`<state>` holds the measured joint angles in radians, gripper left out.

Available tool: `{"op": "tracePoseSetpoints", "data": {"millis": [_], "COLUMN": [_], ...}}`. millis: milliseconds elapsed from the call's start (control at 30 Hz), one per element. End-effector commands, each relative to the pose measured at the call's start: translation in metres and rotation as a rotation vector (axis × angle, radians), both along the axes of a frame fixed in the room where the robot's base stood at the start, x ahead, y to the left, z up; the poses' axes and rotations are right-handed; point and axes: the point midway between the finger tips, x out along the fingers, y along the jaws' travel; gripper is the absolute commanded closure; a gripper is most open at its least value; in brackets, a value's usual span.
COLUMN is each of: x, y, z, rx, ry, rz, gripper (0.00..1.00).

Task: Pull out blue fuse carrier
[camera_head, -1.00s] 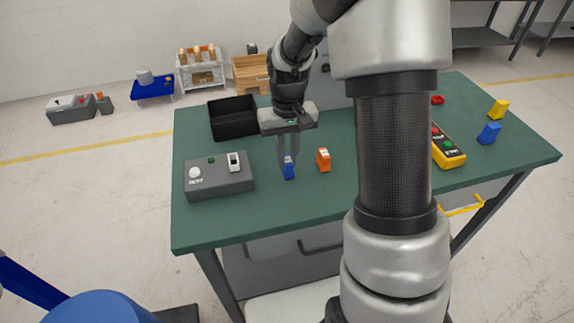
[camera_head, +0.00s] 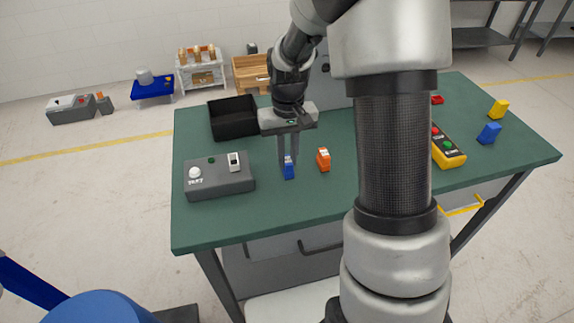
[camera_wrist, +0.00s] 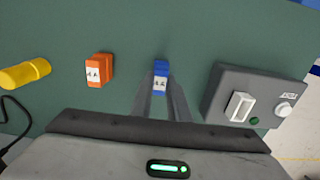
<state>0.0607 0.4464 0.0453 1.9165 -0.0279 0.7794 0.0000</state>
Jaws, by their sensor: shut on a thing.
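The blue fuse carrier (camera_head: 289,171) stands on the green table left of centre in the head view. It is a small blue block with a white label, and it also shows in the wrist view (camera_wrist: 160,70). My gripper (camera_head: 288,160) comes down from above and its fingers are shut on the blue fuse carrier. In the wrist view the two fingers (camera_wrist: 161,85) close on either side of it. Whether its base touches the table is hard to tell.
An orange fuse carrier (camera_head: 323,160) stands close on the right. A grey test box (camera_head: 220,182) with a white knob sits on the left. A black bin (camera_head: 233,131) is behind. A yellow tester (camera_head: 449,154) and yellow (camera_head: 498,109) and blue (camera_head: 489,133) blocks stand farther right.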

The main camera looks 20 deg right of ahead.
Motion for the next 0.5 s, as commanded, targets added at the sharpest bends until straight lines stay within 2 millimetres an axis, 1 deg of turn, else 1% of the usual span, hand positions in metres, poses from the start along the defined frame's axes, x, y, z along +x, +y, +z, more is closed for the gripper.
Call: {"op": "tracePoseSetpoints", "data": {"millis": [500], "x": [0.0002], "y": [0.0], "z": [0.0108], "rx": [0.0], "ry": [-0.001], "rz": [0.0], "gripper": [1.0]}}
